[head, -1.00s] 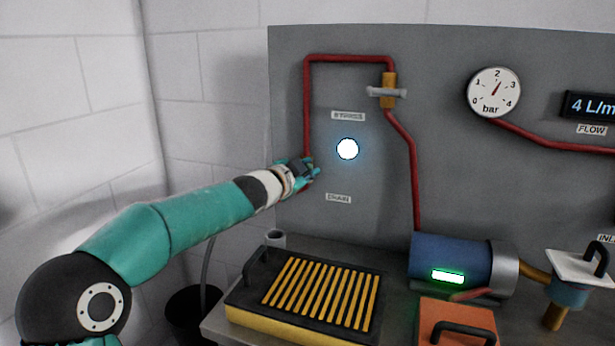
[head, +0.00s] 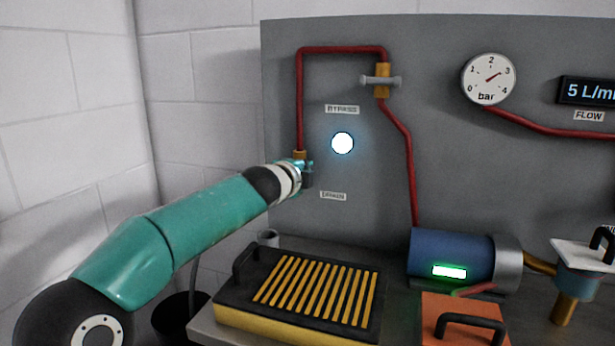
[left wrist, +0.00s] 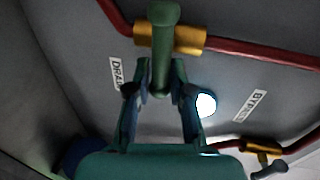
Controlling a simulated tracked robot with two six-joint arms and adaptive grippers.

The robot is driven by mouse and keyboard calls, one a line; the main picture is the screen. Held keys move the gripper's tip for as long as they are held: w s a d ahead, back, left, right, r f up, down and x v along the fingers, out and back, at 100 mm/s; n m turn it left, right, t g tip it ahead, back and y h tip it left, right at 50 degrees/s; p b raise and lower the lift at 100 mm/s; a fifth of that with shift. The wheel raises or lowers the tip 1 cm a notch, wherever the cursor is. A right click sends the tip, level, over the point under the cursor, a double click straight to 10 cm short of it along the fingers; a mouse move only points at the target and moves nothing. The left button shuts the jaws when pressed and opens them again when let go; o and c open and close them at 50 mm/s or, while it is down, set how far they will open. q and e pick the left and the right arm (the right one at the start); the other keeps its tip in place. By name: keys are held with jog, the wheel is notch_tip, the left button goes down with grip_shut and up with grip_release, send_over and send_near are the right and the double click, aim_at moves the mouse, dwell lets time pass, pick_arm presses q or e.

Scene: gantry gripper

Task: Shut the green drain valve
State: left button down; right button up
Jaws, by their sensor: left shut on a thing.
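The green drain valve handle (left wrist: 164,40) shows in the left wrist view, lying across the brass valve body (left wrist: 185,38) on the red pipe. In the head view the brass body (head: 299,154) shows just above my gripper, and the handle is mostly hidden by it. My left gripper (left wrist: 160,92) is shut on the handle, with a finger on each side of its near end. In the head view my left gripper (head: 305,174) is at the panel, left of the DRAIN label (head: 333,196). My right gripper is not in view.
The bypass valve (head: 381,82) has a grey handle across its pipe. A round white light (head: 342,143) glows near my gripper. The gauge (head: 488,79) reads near 3 bar, and the flow display (head: 587,91) shows 5 L/min. A yellow-slatted tray (head: 230,319) and blue pump (head: 440,252) stand below.

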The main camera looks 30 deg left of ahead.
pick_arm(q)
jog(key=shift+f, duration=0.25)
dwell(0.3)
jog(key=c, duration=1.1)
grip_release()
jog(key=shift+w, duration=0.1)
jog(key=shift+c, duration=0.2)
jog(key=shift+r, duration=0.1)
jog(key=shift+s+d, duration=0.1)
jog(key=shift+s, duration=0.25)
jog(key=v, duration=1.1)
jog(key=shift+s, duration=0.2)
jog(key=shift+d, duration=0.1)
